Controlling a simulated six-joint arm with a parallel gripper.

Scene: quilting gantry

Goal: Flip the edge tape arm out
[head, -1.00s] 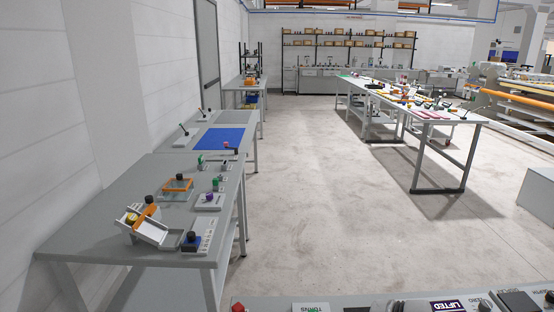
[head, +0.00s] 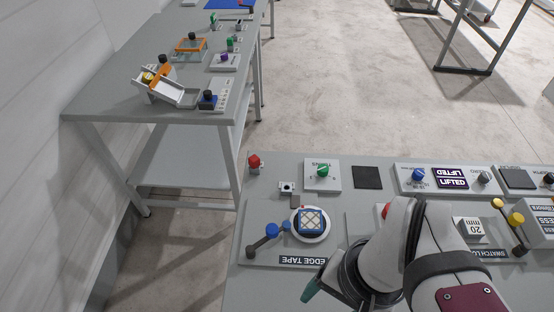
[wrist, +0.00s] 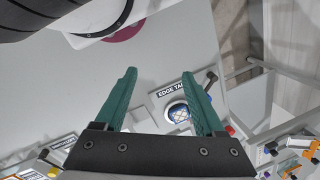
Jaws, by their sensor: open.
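The edge tape station's grey base plate (head: 290,245) lies on the near bench, with its EDGE TAPE label (head: 302,261) along the near edge. A dark edge tape arm (head: 261,243) runs from a dark round end at the left to a blue knob (head: 272,230). A smaller blue piece sits beside the white disc (head: 325,230), which carries a blue patterned square (head: 311,221). My gripper (wrist: 160,75) is open and empty in the wrist view, apart from the station. In the head view only a teal finger (head: 313,284) shows, near the label; the other is hidden.
A red knob (head: 254,161), a green-knobbed panel (head: 322,172) and a black pad (head: 367,177) lie behind the station. The LIFTED display (head: 450,178) is at the right. A side table (head: 110,103) stands beyond a floor gap.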

